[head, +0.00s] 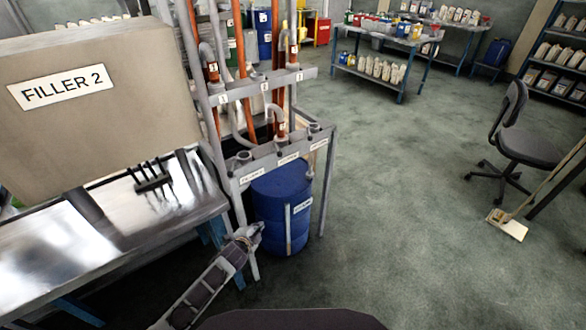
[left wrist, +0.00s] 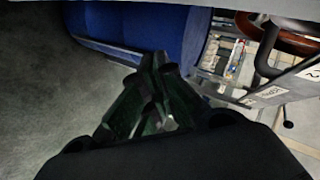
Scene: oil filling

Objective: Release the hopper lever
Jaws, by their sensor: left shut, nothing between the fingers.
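My left gripper (head: 248,236) is in the lower middle of the head view, in front of the blue drum (head: 282,208) under the pipe rack. Its fingers are shut and empty. In the left wrist view the closed fingers (left wrist: 156,62) point toward the blue drum (left wrist: 140,28), and no lever lies between them. I cannot make out for sure which part is the hopper lever. A thin dark rod with a knob (left wrist: 288,125) shows at the right of the wrist view. My right gripper is not in view.
The pipe rack (head: 265,88) with labelled fittings stands above the drum. The FILLER 2 machine (head: 130,110) and its metal table (head: 60,250) are at left. A shelf table (head: 375,75) and office chair (head: 525,145) stand farther away.

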